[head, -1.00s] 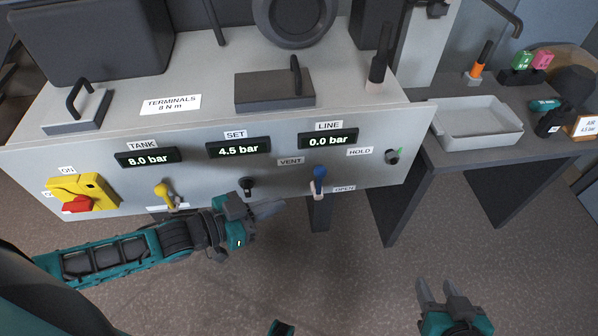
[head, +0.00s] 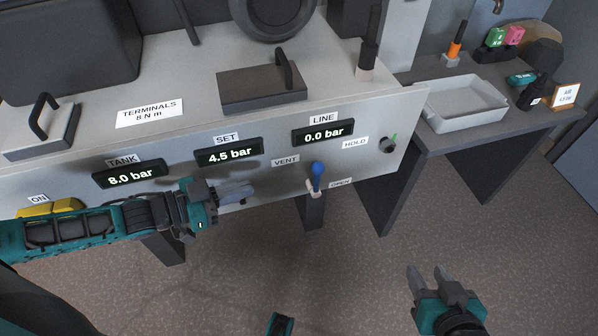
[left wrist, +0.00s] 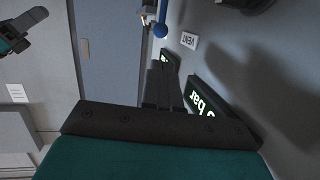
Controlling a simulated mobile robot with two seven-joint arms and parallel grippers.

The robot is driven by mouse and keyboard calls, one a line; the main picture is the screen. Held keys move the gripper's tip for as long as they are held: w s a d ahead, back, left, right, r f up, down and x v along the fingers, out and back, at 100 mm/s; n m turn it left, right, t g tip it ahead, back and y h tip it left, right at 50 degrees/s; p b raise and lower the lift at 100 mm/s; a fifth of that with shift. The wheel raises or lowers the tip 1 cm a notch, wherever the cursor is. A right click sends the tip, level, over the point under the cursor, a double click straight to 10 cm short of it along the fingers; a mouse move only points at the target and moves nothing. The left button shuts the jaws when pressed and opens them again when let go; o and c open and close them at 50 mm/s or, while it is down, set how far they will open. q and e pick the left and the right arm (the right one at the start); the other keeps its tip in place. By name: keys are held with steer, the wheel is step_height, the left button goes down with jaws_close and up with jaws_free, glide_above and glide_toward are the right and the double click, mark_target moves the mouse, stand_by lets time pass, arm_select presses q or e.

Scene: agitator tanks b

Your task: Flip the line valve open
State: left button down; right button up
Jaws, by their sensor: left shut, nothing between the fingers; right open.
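The line valve lever (head: 317,175) has a blue knob and a pale base on the front panel, below the LINE display (head: 323,132) reading 0.0 bar. The lever stands roughly upright, with the VENT label (head: 286,160) to its upper left and the OPEN label (head: 340,183) to its right. My left gripper (head: 248,190) is shut and empty, left of the lever and apart from it, its fingers pointing right. The blue knob (left wrist: 160,30) also shows in the left wrist view, beyond the fingertips (left wrist: 163,72). My right gripper (head: 428,270) is open and empty over the floor.
The SET display (head: 229,153) reads 4.5 bar and the TANK display (head: 130,174) reads 8.0 bar. A grey tray (head: 465,115) stands on the side table. My left arm partly covers the yellow switch (head: 48,209).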

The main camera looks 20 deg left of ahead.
arm_select(q)
steer(key=shift+d, duration=0.1)
steer(key=b, duration=0.3)
glide_toward(320, 168)
steer(key=w+d, duration=0.1)
steer(key=w+d+f, duration=0.2)
steer(key=w, duration=0.1)
steer(key=shift+w+f, duration=0.1)
steer(key=shift+d, duration=0.1)
steer(key=d, duration=0.1)
steer(key=w+d+p, duration=0.1)
steer(key=w+d+r, duration=0.1)
steer(key=shift+w+d+p, duration=0.25)
steer(key=shift+p, duration=0.15)
steer(key=shift+w+d, duration=0.1)
steer(key=shift+d, duration=0.05)
